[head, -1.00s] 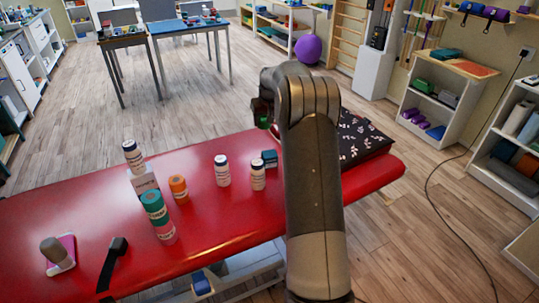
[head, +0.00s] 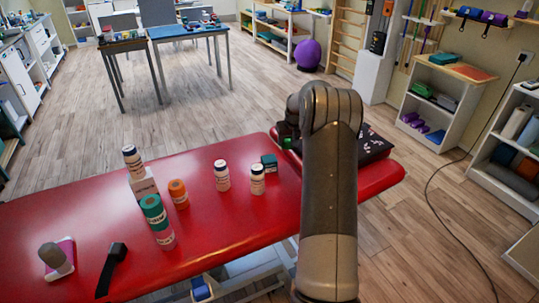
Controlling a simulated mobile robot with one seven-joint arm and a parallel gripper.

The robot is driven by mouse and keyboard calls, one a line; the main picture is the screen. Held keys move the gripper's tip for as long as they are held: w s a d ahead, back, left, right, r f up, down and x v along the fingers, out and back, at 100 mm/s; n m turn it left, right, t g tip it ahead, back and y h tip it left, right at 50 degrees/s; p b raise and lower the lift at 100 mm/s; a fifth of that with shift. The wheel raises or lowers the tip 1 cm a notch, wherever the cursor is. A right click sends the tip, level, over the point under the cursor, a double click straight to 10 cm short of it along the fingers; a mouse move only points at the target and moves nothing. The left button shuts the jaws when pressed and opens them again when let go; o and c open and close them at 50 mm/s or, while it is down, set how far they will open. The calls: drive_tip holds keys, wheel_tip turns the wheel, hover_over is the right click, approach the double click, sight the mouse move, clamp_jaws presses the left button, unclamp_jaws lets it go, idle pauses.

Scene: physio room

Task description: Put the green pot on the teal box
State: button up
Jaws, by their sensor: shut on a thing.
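The teal box (head: 269,163) is a small block on the red treatment table, right of two white bottles. My gripper (head: 287,138) is beyond my raised arm, to the right of the box and a little farther back. It is shut on the green pot (head: 288,144), of which only a small green part shows low at the jaws. The arm hides most of the gripper and the pot. The pot is apart from the box in the picture; its height above the table is hard to tell.

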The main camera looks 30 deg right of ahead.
drive_tip(key=w+a+f, duration=0.2)
drive_tip(key=w, duration=0.1)
drive_tip(key=w+a+f, duration=0.3)
drive_tip(key=shift+a, duration=0.1)
drive_tip(key=shift+f, duration=1.9)
drive_tip(key=shift+f, duration=0.15)
drive_tip(key=o, duration=1)
